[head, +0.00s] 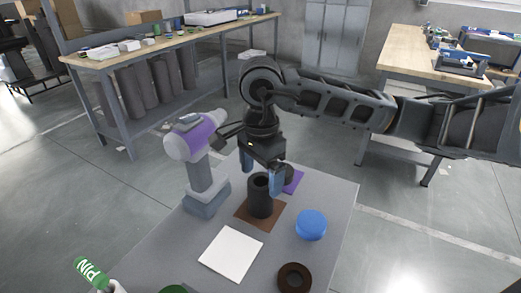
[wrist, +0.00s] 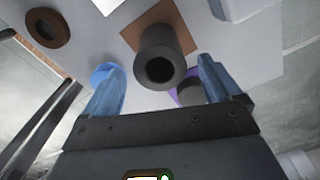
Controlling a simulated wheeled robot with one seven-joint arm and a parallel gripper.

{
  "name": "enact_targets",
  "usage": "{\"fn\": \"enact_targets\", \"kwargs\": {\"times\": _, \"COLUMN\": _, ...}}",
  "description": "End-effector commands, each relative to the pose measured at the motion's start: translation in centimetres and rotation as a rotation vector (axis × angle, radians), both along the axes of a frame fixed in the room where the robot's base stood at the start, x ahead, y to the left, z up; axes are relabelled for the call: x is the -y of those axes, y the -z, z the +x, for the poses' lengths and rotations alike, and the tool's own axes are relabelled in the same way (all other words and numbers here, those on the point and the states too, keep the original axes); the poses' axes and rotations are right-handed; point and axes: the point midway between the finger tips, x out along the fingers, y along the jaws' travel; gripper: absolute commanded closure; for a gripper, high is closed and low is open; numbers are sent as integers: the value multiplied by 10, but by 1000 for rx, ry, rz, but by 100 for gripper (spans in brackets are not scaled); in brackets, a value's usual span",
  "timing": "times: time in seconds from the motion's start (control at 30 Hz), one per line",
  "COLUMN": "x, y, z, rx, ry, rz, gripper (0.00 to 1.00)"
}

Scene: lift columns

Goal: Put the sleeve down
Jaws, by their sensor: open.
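The sleeve, a dark hollow cylinder (head: 260,198), stands upright on a brown square (head: 242,214) on the grey table. In the wrist view the sleeve (wrist: 160,62) shows its open top, with the brown square (wrist: 172,22) beyond it. My gripper (head: 261,180) is open, its blue fingers spread on either side of the sleeve's upper part. In the wrist view there is a visible gap between each finger of my gripper (wrist: 160,68) and the sleeve. The far side of the sleeve's foot is hidden.
A purple square (head: 295,185) with a dark round piece lies behind the sleeve. A blue cylinder (head: 311,226), a brown ring (head: 294,278) and a white square (head: 231,252) lie nearer. A purple-and-grey drill-like tool (head: 200,160) stands close on the left.

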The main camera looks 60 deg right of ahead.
Motion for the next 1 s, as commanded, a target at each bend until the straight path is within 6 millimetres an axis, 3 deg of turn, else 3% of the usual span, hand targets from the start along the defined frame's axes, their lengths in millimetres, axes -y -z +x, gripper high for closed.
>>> {"fn": "enact_targets", "kwargs": {"times": 0.2, "x": 1, "y": -45, "z": 1, "rx": 2, "ry": -4, "rz": -5, "gripper": 9}}
{"fn": "enact_targets", "kwargs": {"times": 0.4, "x": 0, "y": -71, "z": 0, "rx": 1, "ry": -2, "rz": -3, "gripper": 9}}
{"fn": "enact_targets", "kwargs": {"times": 0.77, "x": -7, "y": -78, "z": 2, "rx": 6, "ry": -7, "rz": 19, "gripper": 9}}
{"fn": "enact_targets", "kwargs": {"times": 0.87, "x": -35, "y": -78, "z": 10, "rx": 32, "ry": -30, "rz": 110, "gripper": 9}}
{"fn": "enact_targets", "kwargs": {"times": 1.0, "x": -112, "y": -86, "z": 23, "rx": 86, "ry": -85, "rz": 367, "gripper": 9}}
